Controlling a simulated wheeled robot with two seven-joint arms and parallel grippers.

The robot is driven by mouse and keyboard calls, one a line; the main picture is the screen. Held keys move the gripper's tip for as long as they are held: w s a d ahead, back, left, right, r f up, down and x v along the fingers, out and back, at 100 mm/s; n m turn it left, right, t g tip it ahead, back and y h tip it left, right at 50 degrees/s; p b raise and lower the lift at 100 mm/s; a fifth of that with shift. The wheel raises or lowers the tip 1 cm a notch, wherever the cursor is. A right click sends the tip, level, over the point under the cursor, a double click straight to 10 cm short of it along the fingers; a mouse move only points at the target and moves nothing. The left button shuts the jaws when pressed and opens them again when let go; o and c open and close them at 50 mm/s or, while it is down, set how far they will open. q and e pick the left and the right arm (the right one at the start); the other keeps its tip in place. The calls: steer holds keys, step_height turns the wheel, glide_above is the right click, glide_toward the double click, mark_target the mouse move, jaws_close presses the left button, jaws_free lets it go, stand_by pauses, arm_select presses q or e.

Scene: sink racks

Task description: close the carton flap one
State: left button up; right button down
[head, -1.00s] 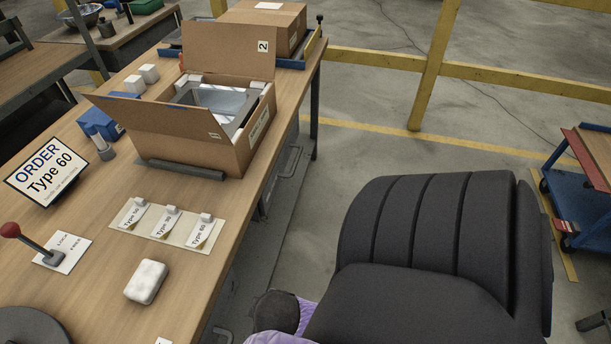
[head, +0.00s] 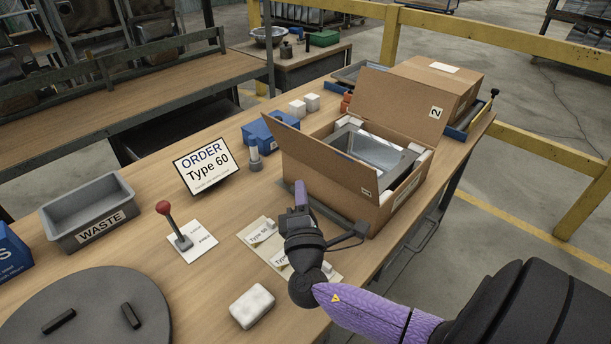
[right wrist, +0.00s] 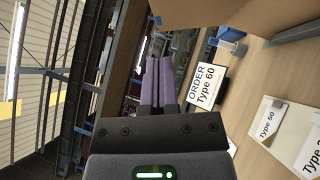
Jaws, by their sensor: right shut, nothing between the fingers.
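An open brown carton (head: 408,196) stands on the workbench. Its near flap one (head: 325,160) is raised and leans outward, with a small label near its lower right corner. The far flap two (head: 400,100), marked 2, stands up at the back. A grey framed item (head: 378,150) with a shiny top lies inside between white packing pieces. My right gripper (head: 300,192) is shut and empty, in front of the near flap and apparently apart from it. In the right wrist view its purple fingers (right wrist: 160,82) are together, with brown cardboard (right wrist: 215,12) above. My left gripper is not in view.
The order sign (head: 206,165), a red-knobbed lever (head: 170,220) and a waste bin (head: 88,212) stand to the left. Type cards (head: 262,234) and a white block (head: 252,305) lie near my right arm. A closed carton (head: 440,85) stands behind.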

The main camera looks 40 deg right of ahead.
mark_target(311, 141)
steer(key=w+d+r, duration=0.1)
steer(key=d, duration=0.1)
steer(key=w+d, duration=0.1)
steer(key=d, duration=0.1)
steer(key=w+d+r, duration=0.1)
steer(key=w+d, duration=0.1)
steer(key=shift+w+r, duration=0.1)
steer(key=shift+r, duration=0.2)
steer(key=shift+d+r, duration=0.15)
steer(key=shift+d, duration=0.3)
